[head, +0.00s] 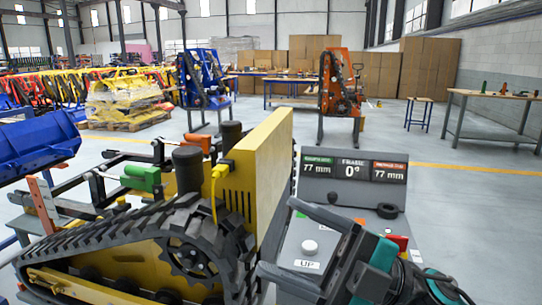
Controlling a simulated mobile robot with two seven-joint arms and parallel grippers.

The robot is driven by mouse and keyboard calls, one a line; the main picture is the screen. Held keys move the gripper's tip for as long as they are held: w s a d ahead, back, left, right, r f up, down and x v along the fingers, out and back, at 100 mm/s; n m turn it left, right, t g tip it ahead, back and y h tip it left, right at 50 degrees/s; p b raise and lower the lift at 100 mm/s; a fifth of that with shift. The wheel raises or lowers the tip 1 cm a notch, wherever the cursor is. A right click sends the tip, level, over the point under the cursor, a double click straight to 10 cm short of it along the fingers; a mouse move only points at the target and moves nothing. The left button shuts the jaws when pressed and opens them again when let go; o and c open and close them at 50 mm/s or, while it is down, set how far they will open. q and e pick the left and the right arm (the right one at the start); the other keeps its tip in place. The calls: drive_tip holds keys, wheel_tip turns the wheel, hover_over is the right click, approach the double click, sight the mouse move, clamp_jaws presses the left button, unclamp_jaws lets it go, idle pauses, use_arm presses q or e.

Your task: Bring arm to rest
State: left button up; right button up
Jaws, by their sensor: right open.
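My right arm (383,262) comes in from the lower right, dark with teal parts. Its gripper (276,236) is open, with its two dark fingers spread and pointing left over a grey control panel (310,190). A pale round button (310,247) marked "UP" shows between the fingers, and I see nothing held. Whether the fingers touch the panel I cannot tell. My left gripper is not in view.
A tracked carrier (150,240) with a yellow body plate (277,165) stands close on the left. A display (354,170) reads 77 mm, 0° and 77 mm. A workbench (490,97) stands at the back right. Open floor (470,215) lies to the right.

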drive_tip(key=w+d+f+m+t+h+p, duration=0.1)
drive_tip(key=w+d+f+m+t+h, duration=0.3)
drive_tip(key=f+m+t+h, duration=0.45)
drive_tip(key=w+d+f+m+t+h+p, duration=0.1)
drive_tip(key=w+d+f+m+t+h, duration=0.35)
drive_tip(key=m+t, duration=0.65)
use_arm(q)
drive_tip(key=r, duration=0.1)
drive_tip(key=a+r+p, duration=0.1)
drive_tip(key=p, duration=0.1)
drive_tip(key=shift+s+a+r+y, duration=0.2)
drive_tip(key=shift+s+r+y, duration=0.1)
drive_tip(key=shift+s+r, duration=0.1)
use_arm(e)
drive_tip(key=s+d+f+m+g+h, duration=0.3)
drive_tip(key=s+f, duration=0.4)
drive_tip(key=f, duration=0.4)
drive_tip(key=s+d+f+m+g+h, duration=0.3)
drive_tip(key=s+f+m+g+h, duration=0.2)
drive_tip(key=f, duration=0.7)
drive_tip(key=s+g, duration=0.2)
drive_tip(key=shift+s+d+f, duration=0.15)
drive_tip(key=shift+s+f, duration=0.1)
drive_tip(key=shift+s, duration=0.05)
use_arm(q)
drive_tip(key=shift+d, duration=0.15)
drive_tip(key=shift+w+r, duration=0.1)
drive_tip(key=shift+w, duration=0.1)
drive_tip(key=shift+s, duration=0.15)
